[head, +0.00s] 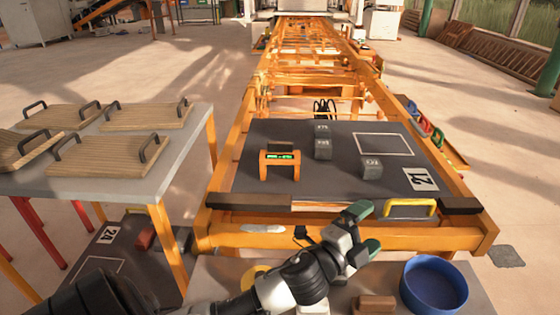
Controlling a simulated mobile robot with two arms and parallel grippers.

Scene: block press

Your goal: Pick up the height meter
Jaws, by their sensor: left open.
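The height meter (280,159) is a small orange frame with legs and a dark display with green digits. It stands upright on the dark board (265,187), left of the grey blocks. My left gripper (364,230) is open and empty, at the front edge of the orange conveyor frame. It is nearer to the camera than the height meter, to its right, and clearly apart from it. My right gripper is not in view.
Grey numbered blocks (371,167) stand on the board, right of the meter. A yellow handle (410,208) is at the front edge. A blue bowl (433,286) and a brown block (376,304) lie in front. Wooden boards with handles (110,157) lie on the left table.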

